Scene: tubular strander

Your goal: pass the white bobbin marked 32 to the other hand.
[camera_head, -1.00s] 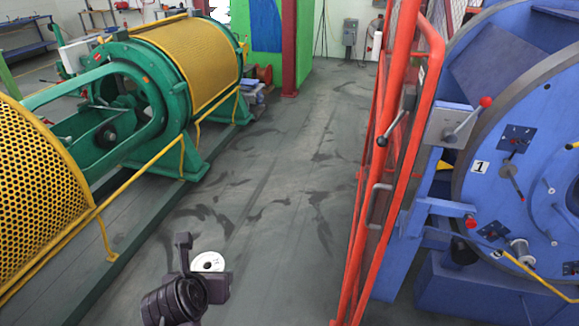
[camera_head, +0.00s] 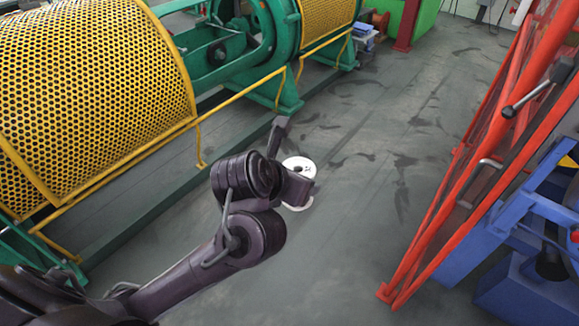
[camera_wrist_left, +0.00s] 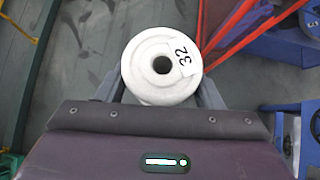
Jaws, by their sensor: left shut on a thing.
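The white bobbin marked 32 (camera_wrist_left: 150,82) is held between the fingers of my left gripper (camera_wrist_left: 163,90) in the left wrist view. Its round flange with a dark centre hole faces the camera, and the black number 32 reads sideways on it. In the head view the bobbin (camera_head: 299,167) shows at the end of my left arm, partly hidden by my left gripper (camera_head: 293,165). It is held in the air above the grey floor. My right gripper is in neither view.
A green machine (camera_head: 232,53) with yellow perforated guards (camera_head: 90,85) and a yellow rail (camera_head: 120,160) stands at the left. A red barrier frame (camera_head: 455,205) and blue machine parts (camera_head: 525,270) stand at the right. The grey floor (camera_head: 370,180) between them is clear.

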